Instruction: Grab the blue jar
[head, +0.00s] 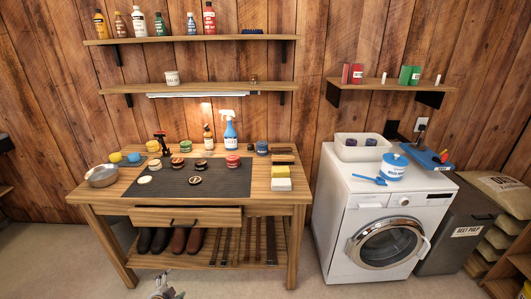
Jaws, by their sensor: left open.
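A small dark blue jar (262,148) stands near the back right of the wooden workbench (300,190), right of a blue spray bottle (230,130). A white tub with a blue lid (394,166) stands on the washing machine. Small dark blue items (371,142) sit in a white bin (345,154) at the back of the machine; I cannot tell whether they are jars. My left gripper (167,288) is open at the bottom edge of the head view, low in front of the bench and far from the jar. My right gripper is not in view.
Yellow and white blocks (280,178) and brushes are at the bench's right. A drawer (185,216) is at the front. The washing machine (400,215) stands right, beyond a gap.

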